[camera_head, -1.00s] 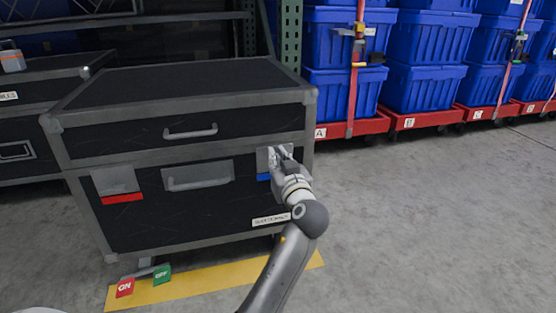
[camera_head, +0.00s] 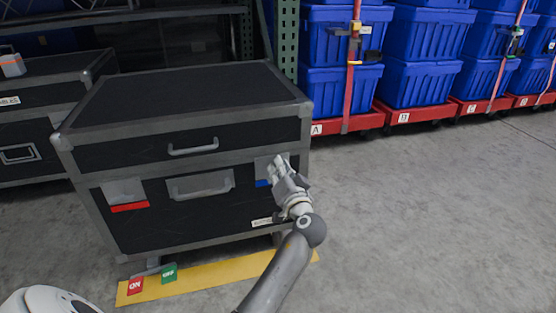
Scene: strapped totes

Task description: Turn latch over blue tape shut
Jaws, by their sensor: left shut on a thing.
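A black case (camera_head: 190,158) with grey metal edges stands in front of me. At its front right is a grey latch plate (camera_head: 263,168), with a strip of blue tape (camera_head: 262,183) just under it. My left gripper (camera_head: 278,163) is at this latch, shut on it, and hides its right part, so I cannot tell how far the latch is turned. At the front left is a second latch plate (camera_head: 124,191) over red tape (camera_head: 130,207). My right gripper is out of view.
A yellow floor strip (camera_head: 215,276) lies in front of the case, with a red ON tag (camera_head: 135,287) and a green OFF tag (camera_head: 169,273). Blue totes (camera_head: 337,93) stand on red dollies behind right. The floor at right is clear.

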